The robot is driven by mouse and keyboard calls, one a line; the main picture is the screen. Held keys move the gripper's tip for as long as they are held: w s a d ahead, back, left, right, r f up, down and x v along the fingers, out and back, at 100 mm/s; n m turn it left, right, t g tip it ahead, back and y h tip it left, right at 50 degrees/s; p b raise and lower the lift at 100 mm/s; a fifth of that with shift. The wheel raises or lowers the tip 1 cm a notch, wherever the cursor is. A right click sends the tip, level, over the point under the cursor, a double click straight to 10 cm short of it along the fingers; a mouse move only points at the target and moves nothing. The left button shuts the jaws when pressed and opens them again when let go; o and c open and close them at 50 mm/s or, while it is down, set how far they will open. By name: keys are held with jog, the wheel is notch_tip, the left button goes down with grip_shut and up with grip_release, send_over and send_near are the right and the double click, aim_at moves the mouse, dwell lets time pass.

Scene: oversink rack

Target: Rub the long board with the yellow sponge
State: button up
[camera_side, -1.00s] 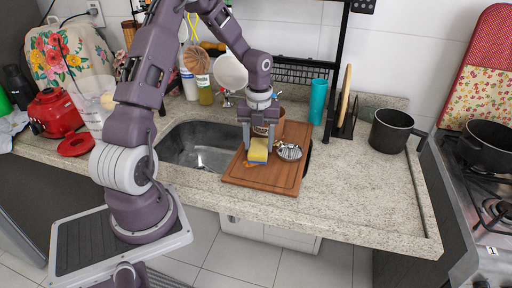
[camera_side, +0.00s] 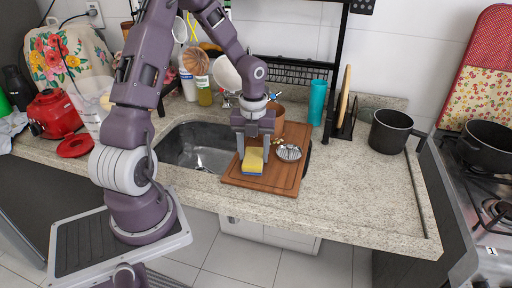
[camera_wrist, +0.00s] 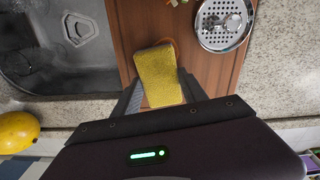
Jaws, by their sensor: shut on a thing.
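The yellow sponge (camera_side: 252,160) has a dark blue-grey underside and is between the fingers of my gripper (camera_side: 254,158). My gripper is shut on it, over the left part of the wooden long board (camera_side: 270,182). The sponge appears to be touching the board or just above it; I cannot tell which. In the wrist view the sponge (camera_wrist: 160,77) lies between the two fingers, with the board (camera_wrist: 150,20) beyond it. The board lies across the right part of the sink. A thin orange thing shows partly behind the sponge in the wrist view.
A round metal strainer (camera_side: 289,153) sits on the board, right of the sponge. A brown pot (camera_side: 276,117) stands behind. The sink basin (camera_side: 197,148) opens to the left. A dark pot (camera_side: 391,131) stands at the right. The front right counter (camera_side: 350,205) is clear.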

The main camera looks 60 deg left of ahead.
jog(key=shift+s+d, duration=0.7)
jog(key=shift+d, duration=0.05)
jog(key=shift+r, duration=0.1)
jog(key=shift+r, duration=2.95)
jog(key=shift+r, duration=0.1)
notch_tip(320, 180, up, 3)
jog(key=shift+f, duration=0.1)
